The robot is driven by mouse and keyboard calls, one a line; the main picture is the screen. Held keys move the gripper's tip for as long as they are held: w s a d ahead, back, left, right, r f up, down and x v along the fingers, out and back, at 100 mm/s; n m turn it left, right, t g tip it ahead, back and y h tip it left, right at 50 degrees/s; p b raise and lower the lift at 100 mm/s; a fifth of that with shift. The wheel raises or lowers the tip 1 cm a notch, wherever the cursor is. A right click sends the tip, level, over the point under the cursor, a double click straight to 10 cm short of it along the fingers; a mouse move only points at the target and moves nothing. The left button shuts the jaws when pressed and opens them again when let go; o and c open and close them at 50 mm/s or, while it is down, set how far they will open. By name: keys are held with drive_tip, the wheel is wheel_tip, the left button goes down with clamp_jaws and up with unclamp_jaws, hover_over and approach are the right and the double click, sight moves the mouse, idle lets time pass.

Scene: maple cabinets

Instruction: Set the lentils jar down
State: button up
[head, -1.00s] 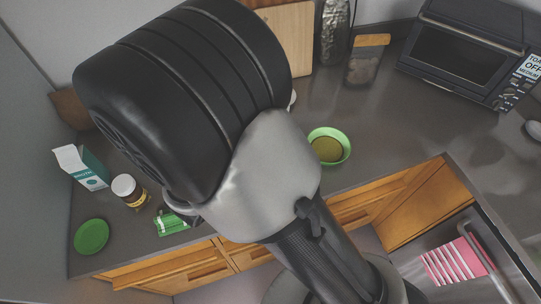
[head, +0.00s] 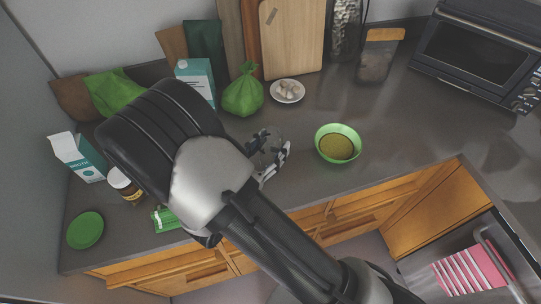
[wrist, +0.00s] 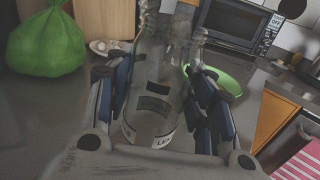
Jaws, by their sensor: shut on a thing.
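The lentils jar (wrist: 152,95) is clear glass with a dark and white label, of which only "LE" reads at the bottom. It looks mostly empty and stands roughly upright between the fingers of my gripper (wrist: 158,108) in the wrist view. In the head view my gripper (head: 268,152) is shut on it over the counter, left of the green bowl. The jar is mostly see-through there. I cannot tell whether its base touches the counter (head: 300,115).
A green bowl (head: 324,131) with olive-brown contents is to the right. A green bag (head: 243,95) and a plate of garlic (head: 288,91) are behind. A jar with a wooden lid (head: 377,60) and a toaster oven (head: 470,50) stand farther right. The counter's front edge is close.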

sight(264, 163)
drive_tip(key=shift+f+b, duration=0.45)
drive_tip(key=shift+f, duration=1.2)
drive_tip(key=shift+f, duration=0.1)
drive_tip(key=shift+f, duration=0.15)
drive_tip(key=o, duration=1.3)
